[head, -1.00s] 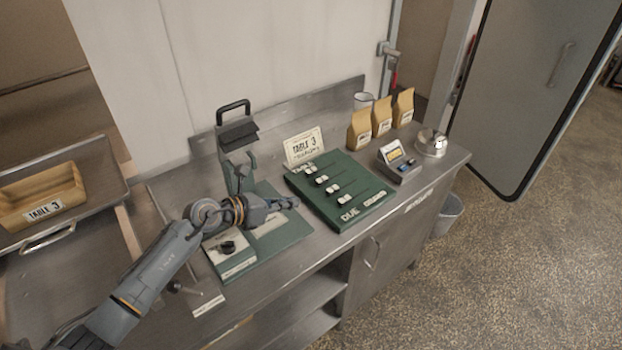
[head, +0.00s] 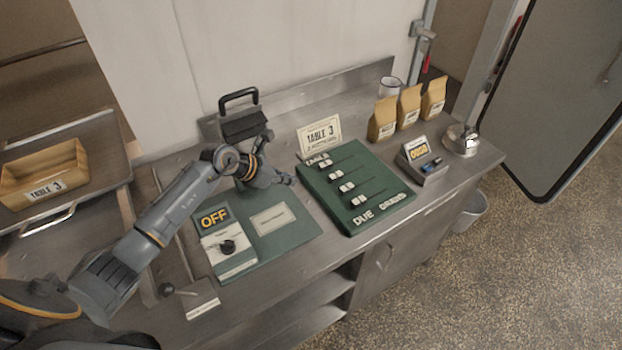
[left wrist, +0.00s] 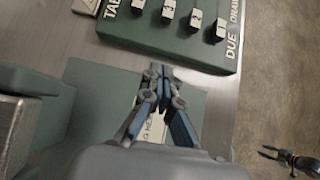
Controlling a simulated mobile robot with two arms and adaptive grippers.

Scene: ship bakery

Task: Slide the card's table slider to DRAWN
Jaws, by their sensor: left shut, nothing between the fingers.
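The card (head: 320,134) reads TABLE 3 and stands behind the green slider board (head: 379,219). The board has several sliders in a row, with DUE and DRAWN lettered on its front. In the left wrist view, knobs 1 (left wrist: 220,28), 2 (left wrist: 195,18) and 3 (left wrist: 168,10) show their numbers. Knob 3 (head: 335,175), like the others, sits at the DUE end of its slot. My left gripper (head: 291,181) is shut and empty, just left of the board, apart from the knobs. A small gripper, seemingly my right, shows in the left wrist view (left wrist: 268,152); its jaws are unclear.
A green base with an OFF box (head: 214,217) and a dark-handled device (head: 243,125) lie to the left. A small display unit (head: 423,160), paper bags (head: 410,104) and a metal pot (head: 462,140) stand right. A wooden TABLE 3 tray (head: 43,180) is far left.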

